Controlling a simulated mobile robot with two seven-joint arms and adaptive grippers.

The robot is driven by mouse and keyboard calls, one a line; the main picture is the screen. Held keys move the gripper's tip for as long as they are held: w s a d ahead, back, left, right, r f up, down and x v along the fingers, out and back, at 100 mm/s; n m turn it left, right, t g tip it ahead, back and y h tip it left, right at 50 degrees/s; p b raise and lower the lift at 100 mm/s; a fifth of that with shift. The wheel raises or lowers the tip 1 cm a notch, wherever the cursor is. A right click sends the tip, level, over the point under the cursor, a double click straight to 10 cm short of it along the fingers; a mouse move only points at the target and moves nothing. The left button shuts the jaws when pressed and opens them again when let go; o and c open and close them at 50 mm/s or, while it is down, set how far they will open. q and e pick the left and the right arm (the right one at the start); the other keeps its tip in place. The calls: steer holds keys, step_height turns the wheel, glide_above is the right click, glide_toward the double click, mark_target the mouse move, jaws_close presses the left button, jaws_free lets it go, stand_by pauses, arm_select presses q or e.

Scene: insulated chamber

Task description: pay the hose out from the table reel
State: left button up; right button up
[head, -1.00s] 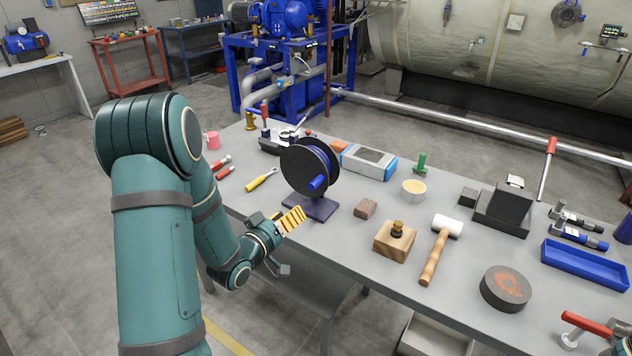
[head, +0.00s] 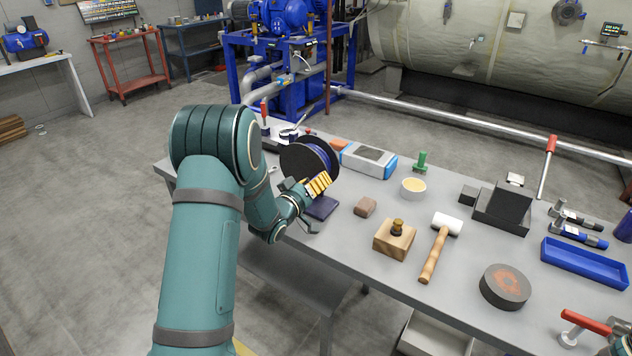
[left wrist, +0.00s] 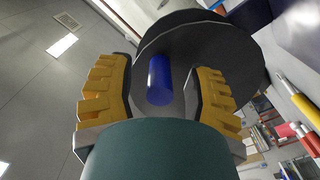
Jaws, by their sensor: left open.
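The hose reel (head: 300,161) stands on the grey table, with black round flanges, blue hose wound between them and a dark base plate (head: 321,208). My left gripper (head: 312,187) is in front of the reel and hides its lower part and the blue handle in the head view. In the left wrist view the reel's black flange (left wrist: 205,60) fills the upper middle. The blue handle (left wrist: 160,80) shows between the two yellow fingers of my left gripper (left wrist: 155,88), which are apart and not closed on it. My right gripper cannot be made out; only a bit of arm shows at the lower right corner.
Right of the reel lie a brown block (head: 365,207), a wooden block with a brass knob (head: 394,240) and a mallet (head: 440,245). Behind are a blue-and-white box (head: 369,160) and a bowl (head: 413,189). A blue tray (head: 584,265) sits at the right.

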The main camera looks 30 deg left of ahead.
arm_select(q)
steer(key=shift+w, duration=0.3)
jaws_close()
stand_by(0.3)
